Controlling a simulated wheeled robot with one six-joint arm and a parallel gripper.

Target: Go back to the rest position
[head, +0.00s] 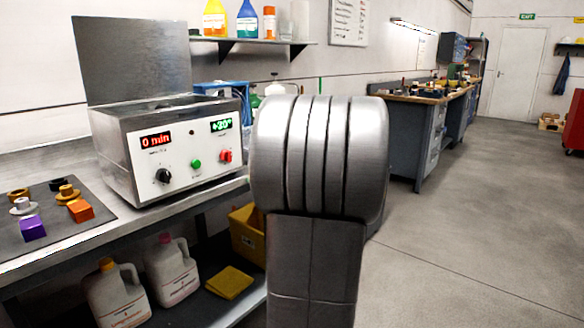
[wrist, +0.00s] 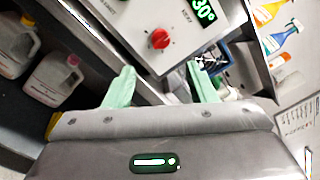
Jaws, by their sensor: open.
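My gripper (wrist: 161,88) shows in the wrist view with its two pale green fingers spread apart and nothing between them. It is open in front of the ultrasonic-type machine (wrist: 140,22), near the red knob (wrist: 160,38). In the head view my arm rises in the middle and hides part of the bench; the gripper is not clearly visible there. The machine (head: 172,155) stands on the bench with its lid up, a red display reading 0 min and a green display.
A dark mat (head: 75,222) at the left holds several small parts, with purple and orange blocks. White jugs (head: 115,295) and a yellow bin (head: 245,235) stand below the bench. A shelf (head: 250,41) holds bottles. The floor (head: 450,240) at the right is clear.

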